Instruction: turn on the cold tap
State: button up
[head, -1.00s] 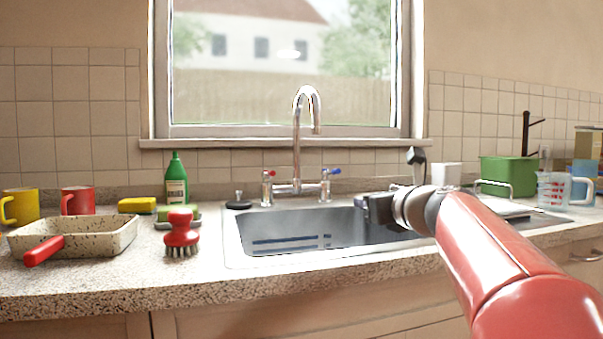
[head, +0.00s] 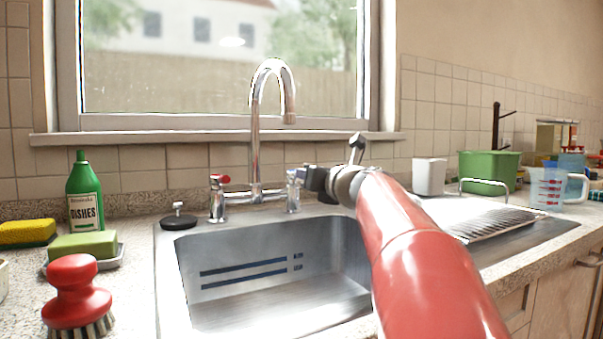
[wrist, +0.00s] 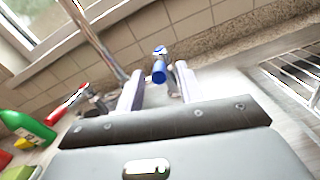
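The cold tap (head: 293,197) stands at the back of the sink, right of the chrome spout (head: 255,140). Its blue handle (wrist: 159,72) shows in the wrist view between the fingertips of my gripper (wrist: 160,68). The fingers are apart, with a gap on each side of the handle, and I see no contact. In the head view my gripper (head: 304,179) is at the cold tap and hides most of the handle. The hot tap, with its red handle (head: 221,178), is left of the spout.
The sink basin (head: 270,275) is empty. A black plug (head: 178,217) lies on its back left rim. A dish rack (head: 490,225) and white cup (head: 429,176) are right.

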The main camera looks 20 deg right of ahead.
jog(key=shift+w+p, duration=0.3)
jog(key=shift+w, duration=2.05)
jog(key=shift+c, duration=0.4)
grip_shut()
